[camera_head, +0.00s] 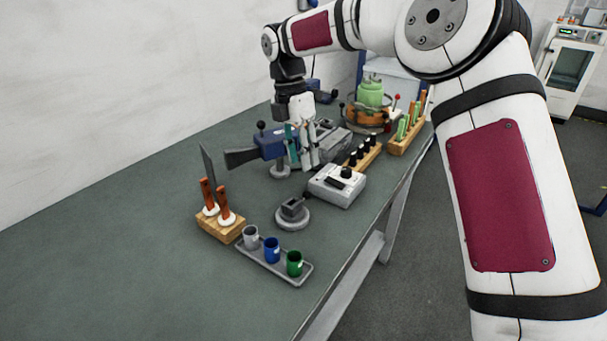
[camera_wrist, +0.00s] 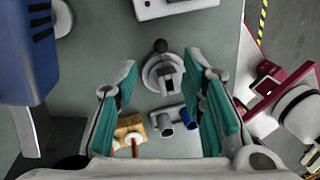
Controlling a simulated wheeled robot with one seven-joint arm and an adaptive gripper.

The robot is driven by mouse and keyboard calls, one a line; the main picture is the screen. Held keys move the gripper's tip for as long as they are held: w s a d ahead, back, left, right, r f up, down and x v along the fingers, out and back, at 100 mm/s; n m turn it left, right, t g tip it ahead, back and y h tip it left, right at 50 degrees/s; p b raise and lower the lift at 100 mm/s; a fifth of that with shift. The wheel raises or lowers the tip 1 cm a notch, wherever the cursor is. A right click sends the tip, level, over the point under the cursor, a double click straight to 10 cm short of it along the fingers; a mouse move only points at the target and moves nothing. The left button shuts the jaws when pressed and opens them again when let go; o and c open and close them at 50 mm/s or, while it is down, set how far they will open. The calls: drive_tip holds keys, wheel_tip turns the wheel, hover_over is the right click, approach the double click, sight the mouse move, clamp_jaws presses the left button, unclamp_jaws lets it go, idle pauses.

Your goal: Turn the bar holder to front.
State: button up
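A grey round-based holder (camera_head: 292,215) with a dark slotted block on top stands on the bench; I take it to be the bar holder. In the wrist view the holder (camera_wrist: 164,75) shows beyond and between my fingertips, with a dark ball on its far side. My gripper (camera_head: 303,155) hangs behind the holder in the head view, beside the blue device. In the wrist view my gripper (camera_wrist: 163,85) has its teal finger pads spread apart, with nothing between them. No contact with the holder shows.
A blue device (camera_head: 270,145) on a stand is close by my fingers. A white box (camera_head: 338,190) with a black knob stands right of the holder. A tray (camera_head: 262,264) with three cups and a wooden block (camera_head: 212,229) with orange handles stand in front. The bench's left front is clear.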

drive_tip(key=shift+w+a+r, duration=0.1)
drive_tip(key=shift+r, duration=0.65)
drive_tip(key=shift+w+a+r, duration=0.1)
drive_tip(key=shift+r, duration=0.65)
drive_tip(key=s+d+r+m+t+p, duration=0.1)
drive_tip(key=s+d+r+m+p, duration=0.1)
drive_tip(key=s+d+r+m, duration=0.6)
drive_tip(key=s+d+r+m+t+p, duration=0.2)
drive_tip(key=s+r+m, duration=0.4)
drive_tip(key=s, duration=0.6)
drive_tip(key=s+d+m+t+p, duration=0.1)
drive_tip(key=s+d+m, duration=0.1)
drive_tip(key=s+m, duration=0.2)
drive_tip(key=s+d+f+m+t+y+p, duration=0.1)
drive_tip(key=s+m, duration=0.3)
drive_tip(key=s, duration=0.5)
drive_tip(key=s+d+f+m+p, duration=0.1)
drive_tip(key=s+d+m+p, duration=0.1)
drive_tip(key=s, duration=0.5)
drive_tip(key=shift+s+d+m+t, duration=0.2)
drive_tip(key=shift+d+m+t, duration=0.2)
drive_tip(key=shift+d+m, duration=0.65)
drive_tip(key=shift+a, duration=0.2)
